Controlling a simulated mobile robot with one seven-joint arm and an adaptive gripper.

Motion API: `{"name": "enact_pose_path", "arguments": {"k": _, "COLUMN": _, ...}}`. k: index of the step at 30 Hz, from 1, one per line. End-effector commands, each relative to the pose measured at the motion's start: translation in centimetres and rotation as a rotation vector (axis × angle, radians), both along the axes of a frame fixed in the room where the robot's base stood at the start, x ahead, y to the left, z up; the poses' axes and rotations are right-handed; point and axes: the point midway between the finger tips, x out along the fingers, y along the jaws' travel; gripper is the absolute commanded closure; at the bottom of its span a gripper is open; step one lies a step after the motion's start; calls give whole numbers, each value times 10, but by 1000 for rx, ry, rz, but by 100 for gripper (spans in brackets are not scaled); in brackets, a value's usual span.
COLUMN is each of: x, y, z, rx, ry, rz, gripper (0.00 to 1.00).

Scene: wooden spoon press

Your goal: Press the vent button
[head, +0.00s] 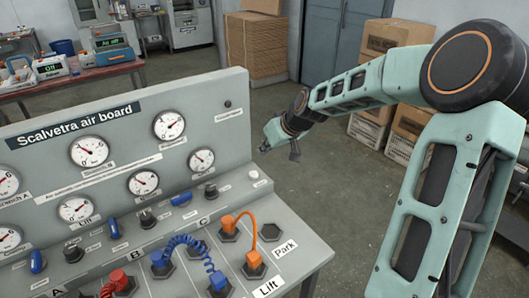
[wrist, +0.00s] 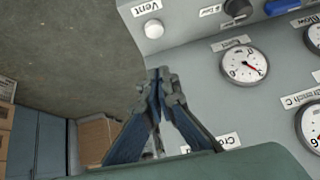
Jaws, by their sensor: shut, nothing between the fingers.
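The vent button is a small white round cap (wrist: 154,28) beside a "Vent" label in the wrist view. In the head view the white button (head: 254,175) is at the right end of the sloped control row, below the gauge panel. My gripper (head: 294,154) hangs beyond the panel's right edge, above and away from the button. In the wrist view its two dark blue fingers (wrist: 160,76) meet at the tips, empty. The button shows past the fingertips, apart from them and unobstructed.
The air board (head: 212,122) carries several gauges, knobs and blue levers. An orange hose (head: 256,222) and a blue coiled hose (head: 183,243) are plugged in at the front. Cardboard boxes (head: 380,115) stand behind my arm. Open floor lies right of the board.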

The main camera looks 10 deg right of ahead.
Motion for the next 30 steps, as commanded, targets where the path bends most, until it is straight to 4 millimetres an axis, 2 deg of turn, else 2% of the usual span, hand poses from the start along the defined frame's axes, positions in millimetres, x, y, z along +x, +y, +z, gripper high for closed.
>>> {"name": "enact_pose_path", "arguments": {"k": 13, "x": 43, "y": 24, "z": -63, "rx": 1, "ry": 3, "rz": 3, "gripper": 100}}
{"name": "enact_pose_path", "arguments": {"k": 18, "x": 38, "y": 22, "z": -88, "rx": 1, "ry": 4, "rz": 1, "gripper": 100}}
{"name": "enact_pose_path", "arguments": {"k": 23, "x": 36, "y": 21, "z": -98, "rx": 0, "ry": 1, "rz": 0, "gripper": 100}}
{"name": "enact_pose_path", "arguments": {"k": 30, "x": 36, "y": 21, "z": -99, "rx": 0, "ry": 1, "rz": 0, "gripper": 100}}
